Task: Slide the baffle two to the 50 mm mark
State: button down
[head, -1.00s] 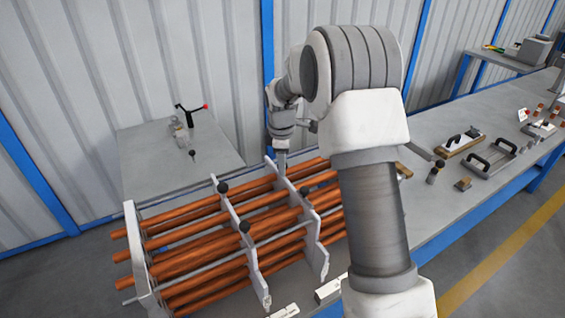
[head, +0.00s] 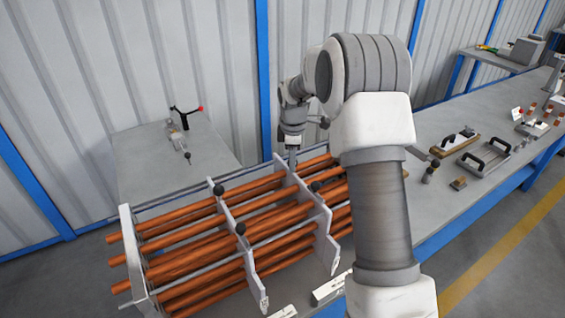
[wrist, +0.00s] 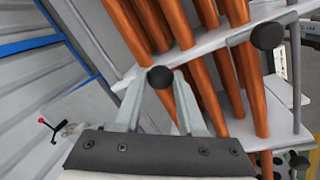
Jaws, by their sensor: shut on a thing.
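The right-hand of two pale cross plates (head: 318,225), which I take to be baffle two, stands upright across the orange tubes in the head view. Its label cannot be read. My gripper (head: 292,163) is at its far top edge. In the wrist view, my gripper (wrist: 163,82) has its fingers closed around a black knob (wrist: 160,77) at the edge of the pale plate (wrist: 205,47). Another black knob (wrist: 268,34) stands farther along this plate; it shows in the head view (head: 315,187). No 50 mm mark can be made out.
The left-hand baffle (head: 232,228), with black knobs, and a pale end plate (head: 133,250) stand farther left. Orange tubes (head: 185,258) run through them. White tags (head: 328,288) lie at the front. A grey table (head: 150,170) stands behind; tools lie on the right bench.

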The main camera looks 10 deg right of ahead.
jog(key=shift+w+d, duration=0.1)
jog(key=shift+d, duration=0.05)
jog(key=c, duration=0.5)
grip_release()
jog(key=shift+r, duration=0.15)
jog(key=s+a+r+b, duration=0.1)
jog(key=s+r, duration=0.2)
jog(key=r, duration=1.4)
jog(key=shift+s, duration=0.15)
